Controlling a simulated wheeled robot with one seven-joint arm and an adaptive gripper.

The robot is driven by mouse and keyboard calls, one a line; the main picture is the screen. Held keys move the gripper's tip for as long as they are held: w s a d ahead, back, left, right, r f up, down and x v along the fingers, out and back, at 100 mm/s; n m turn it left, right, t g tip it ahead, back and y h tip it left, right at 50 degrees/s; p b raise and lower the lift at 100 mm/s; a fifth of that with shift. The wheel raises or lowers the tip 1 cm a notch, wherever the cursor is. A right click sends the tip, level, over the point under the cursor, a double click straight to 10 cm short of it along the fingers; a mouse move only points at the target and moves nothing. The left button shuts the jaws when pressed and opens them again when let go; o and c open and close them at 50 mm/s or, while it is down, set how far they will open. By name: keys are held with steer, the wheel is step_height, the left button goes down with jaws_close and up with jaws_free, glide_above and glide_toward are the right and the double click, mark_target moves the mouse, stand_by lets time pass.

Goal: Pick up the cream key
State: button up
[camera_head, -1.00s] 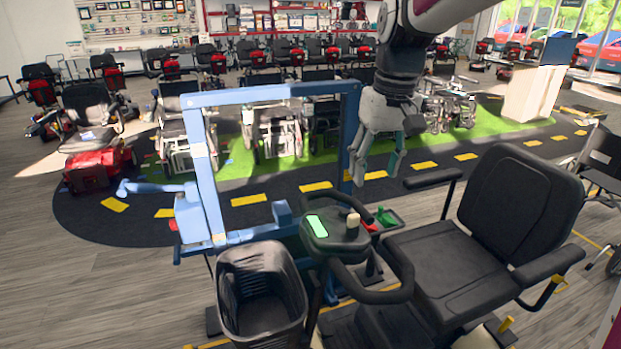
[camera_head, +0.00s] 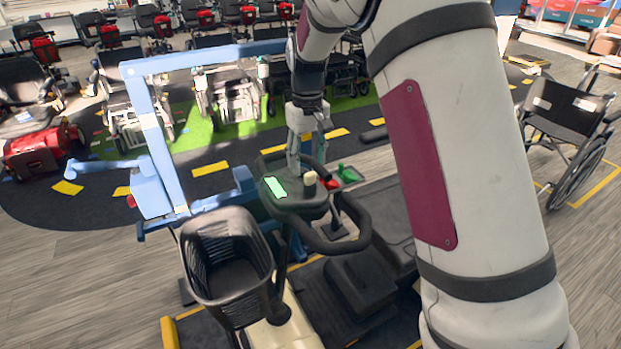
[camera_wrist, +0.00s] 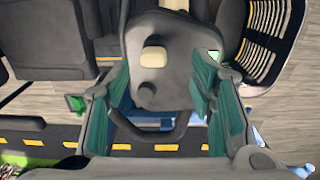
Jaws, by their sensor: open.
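The cream key (camera_head: 310,178) stands as a small pale block on the dark scooter console (camera_head: 290,203), right of the lit green screen (camera_head: 275,187). In the wrist view the cream key (camera_wrist: 153,57) lies between my fingers, toward their far ends, with a dark round knob (camera_wrist: 147,89) beside it. My gripper (camera_head: 307,162) is open and empty, pointing down just above and behind the console in the head view. In the wrist view my gripper (camera_wrist: 160,72) has its green-padded fingers spread to either side of the key. I cannot tell the exact height gap.
A black basket (camera_head: 226,262) hangs in front of the console. A looped black handlebar (camera_head: 338,243) surrounds it. A blue frame (camera_head: 163,150) stands behind on the left. A small green tray (camera_head: 349,174) and a red item (camera_head: 331,184) are right of the key. A wheelchair (camera_head: 568,125) stands at right.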

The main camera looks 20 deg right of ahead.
mark_target(310, 173)
steer(key=shift+w+d+f+p, duration=0.1)
steer(key=shift+f+p, duration=0.1)
steer(key=shift+f, duration=0.75)
steer(key=shift+w+d+f+p, duration=0.1)
steer(key=shift+d+f+p, duration=0.05)
steer(key=shift+f, duration=0.85)
steer(key=shift+d+f+p, duration=0.1)
steer(key=shift+f+p, duration=0.1)
steer(key=shift+f, duration=0.75)
steer(key=shift+c, duration=0.6)
steer(key=c, duration=0.8)
